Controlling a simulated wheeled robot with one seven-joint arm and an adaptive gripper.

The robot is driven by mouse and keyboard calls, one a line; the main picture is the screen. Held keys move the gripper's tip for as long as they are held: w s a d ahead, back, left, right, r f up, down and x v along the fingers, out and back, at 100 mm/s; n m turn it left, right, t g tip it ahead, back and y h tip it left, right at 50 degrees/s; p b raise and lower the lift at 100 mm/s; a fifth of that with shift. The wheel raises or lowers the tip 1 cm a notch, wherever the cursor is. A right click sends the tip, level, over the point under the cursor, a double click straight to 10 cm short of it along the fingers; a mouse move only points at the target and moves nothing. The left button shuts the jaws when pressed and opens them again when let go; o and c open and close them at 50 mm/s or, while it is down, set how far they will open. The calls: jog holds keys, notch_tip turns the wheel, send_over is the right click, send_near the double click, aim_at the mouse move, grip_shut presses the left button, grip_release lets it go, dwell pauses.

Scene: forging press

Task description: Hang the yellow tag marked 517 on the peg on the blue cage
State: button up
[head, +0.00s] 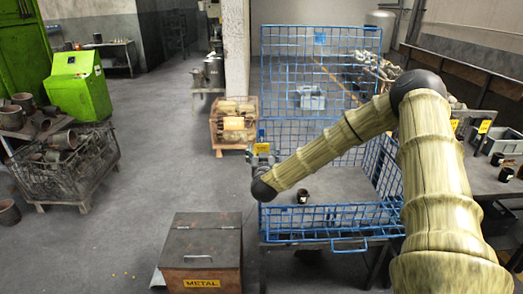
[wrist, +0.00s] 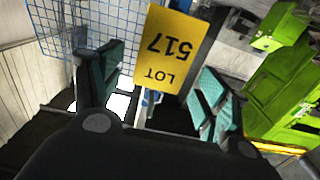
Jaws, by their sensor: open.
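The yellow tag marked LOT 517 (wrist: 168,45) shows upside down in the wrist view, its lower end in the gap between my fingers. In the head view it is a small yellow patch (head: 262,149) at the left side of the blue cage (head: 262,80). My gripper (wrist: 157,88) is open, with a teal-padded finger apart from the tag on either side. In the head view my gripper (head: 262,160) is small, at the cage's left edge. A bit of blue shows below the tag, but I cannot tell whether it is the peg or whether the tag hangs on it.
A dark box labelled METAL (head: 201,250) stands in front, left of the cage. A black cup (head: 302,196) is inside the cage. The table at right (head: 490,180) holds other yellow tags (head: 484,127) and cups. The floor at left centre is clear.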

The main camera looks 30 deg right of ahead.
jog(key=v, duration=0.9)
jog(key=shift+s+a, duration=0.25)
jog(key=shift+s, duration=0.1)
jog(key=s+a+f+n+g+y+b, duration=0.1)
jog(key=s+a+f+n+g+y, duration=0.15)
jog(key=s+a+f, duration=0.5)
jog(key=s+a+f+n+g+y, duration=0.1)
jog(key=s+a+f+y, duration=0.3)
jog(key=f, duration=0.7)
jog(key=s+a+f+n+g+y+b, duration=0.1)
jog(key=s+a+f+n+g+y, duration=0.1)
jog(key=a+f, duration=0.6)
jog(key=s+a+f+g, duration=0.1)
jog(key=s+f+g, duration=0.2)
jog(key=s, duration=0.7)
jog(key=s+a+f+g+b, duration=0.1)
jog(key=s+f+g, duration=0.2)
jog(key=s+f, duration=0.3)
jog(key=s+a+f+g, duration=0.2)
jog(key=s+f+g, duration=0.2)
jog(key=s, duration=1.1)
jog(key=shift+f+y, duration=0.35)
jog(key=shift+f, duration=0.5)
jog(key=shift+w, duration=0.1)
